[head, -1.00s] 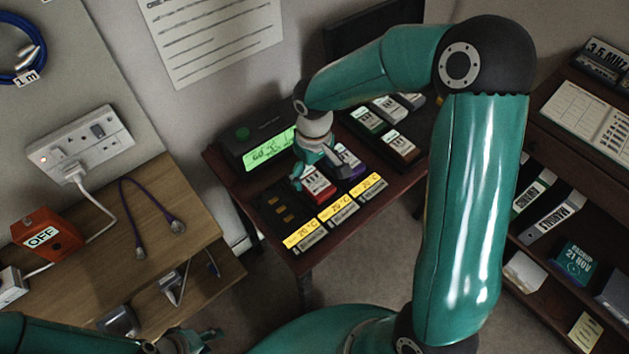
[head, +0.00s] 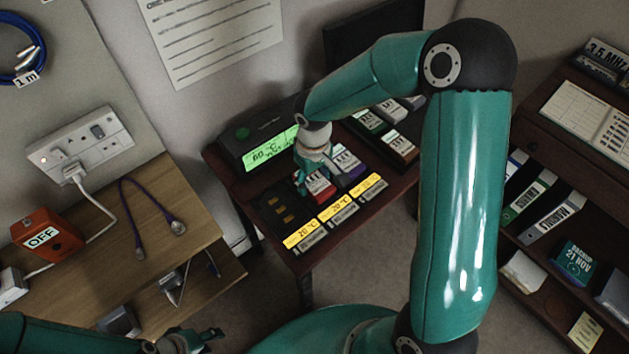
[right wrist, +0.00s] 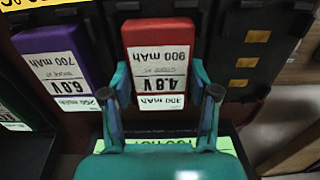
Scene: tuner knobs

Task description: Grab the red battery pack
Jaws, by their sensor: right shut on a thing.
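The red battery pack (head: 320,188) sits in a bay of the dark charger on the small table, and its label reads 4.8 V and 900 mAh in the right wrist view (right wrist: 158,33). My right gripper (head: 306,183) is at the pack, with one finger on each side of it in the right wrist view (right wrist: 160,93), shut on it. The pack still appears seated in its bay. My left gripper (head: 208,338) is low at the left, away from the pack, and its fingers are too small to read.
A purple pack (head: 352,168) sits beside the red one. An empty bay with contacts (head: 283,208) is on the other side. A green-lit display (head: 270,149) stands behind. More packs (head: 396,146) lie to the right. An orange OFF box (head: 45,235) is on the wooden desk.

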